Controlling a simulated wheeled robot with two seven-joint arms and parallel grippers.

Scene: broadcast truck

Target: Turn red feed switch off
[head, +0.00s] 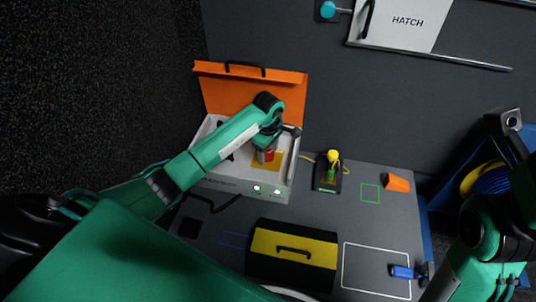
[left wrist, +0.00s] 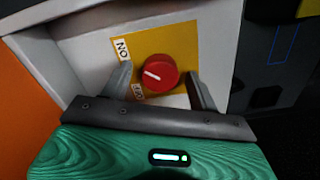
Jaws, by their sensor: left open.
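The red feed switch (left wrist: 158,73) is a round red knob on a yellow plate (left wrist: 184,45) inside an open white case (head: 207,132) with a raised orange lid. In the left wrist view its white mark points roughly left, between the ON label at upper left and the OFF label at lower left. My left gripper (head: 266,153) reaches down into the case. It is open, with one finger on each side of the knob; I cannot tell whether they touch it. The arm partly hides the knob in the head view. My right arm shows at the right edge, its gripper out of view.
A black and yellow toolbox (head: 293,276) stands in front of the case. To the right are a black plate with a yellow-topped part (head: 332,157), an orange cup (head: 397,183) and a blue object (head: 402,272). The dark wall with a hatch (head: 405,22) rises behind.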

